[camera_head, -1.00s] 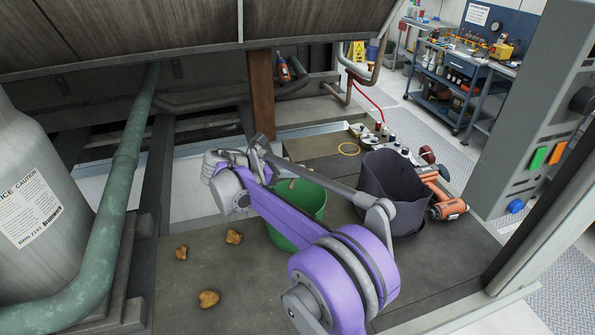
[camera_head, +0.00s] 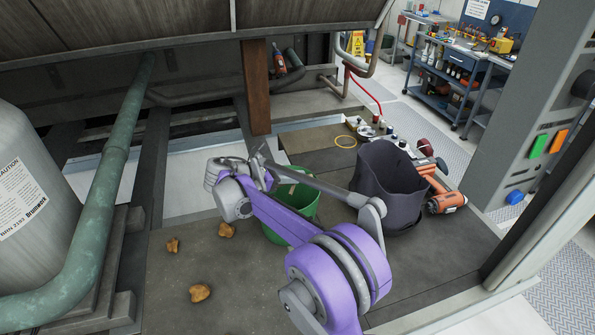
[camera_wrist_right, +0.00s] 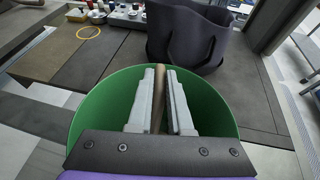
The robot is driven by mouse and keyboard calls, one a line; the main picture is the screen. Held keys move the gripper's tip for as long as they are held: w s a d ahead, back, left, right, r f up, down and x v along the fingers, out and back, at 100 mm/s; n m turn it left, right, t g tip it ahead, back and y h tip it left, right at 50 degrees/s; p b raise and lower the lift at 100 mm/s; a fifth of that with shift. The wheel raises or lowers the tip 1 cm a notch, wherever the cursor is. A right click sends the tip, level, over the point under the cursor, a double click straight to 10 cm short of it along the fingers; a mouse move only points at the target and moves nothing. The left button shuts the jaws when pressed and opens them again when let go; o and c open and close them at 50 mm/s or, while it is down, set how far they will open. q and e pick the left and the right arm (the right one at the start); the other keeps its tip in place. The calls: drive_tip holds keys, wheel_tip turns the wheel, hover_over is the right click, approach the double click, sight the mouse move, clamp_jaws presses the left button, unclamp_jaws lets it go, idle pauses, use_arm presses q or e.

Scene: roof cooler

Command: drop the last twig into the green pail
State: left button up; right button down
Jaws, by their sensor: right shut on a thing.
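The green pail (camera_head: 303,207) stands on the dark deck, partly hidden behind my purple right arm in the head view. In the right wrist view the pail's inner wall (camera_wrist_right: 100,105) surrounds my right gripper (camera_wrist_right: 161,72). The gripper is shut on the brown twig (camera_wrist_right: 159,88), which sits between its two grey fingers. The fingers and twig appear over the pail's opening; their exact height against the rim cannot be told. In the head view the twig cannot be made out. My left gripper is not in view.
A dark bucket (camera_head: 385,185) stands right behind the pail, with an orange power tool (camera_head: 446,202) beside it. Several brown lumps (camera_head: 200,292) lie on the deck left of the pail. A green pipe (camera_head: 112,190) and grey tank (camera_head: 35,210) stand at the left.

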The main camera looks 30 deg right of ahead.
drive_tip(key=shift+f, duration=0.1)
drive_tip(key=c, duration=0.8)
unclamp_jaws()
drive_tip(key=shift+o, duration=0.2)
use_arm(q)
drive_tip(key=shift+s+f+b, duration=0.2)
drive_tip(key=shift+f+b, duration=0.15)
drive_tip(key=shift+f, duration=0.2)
use_arm(e)
drive_tip(key=v, duration=1.1)
drive_tip(key=shift+f, duration=0.15)
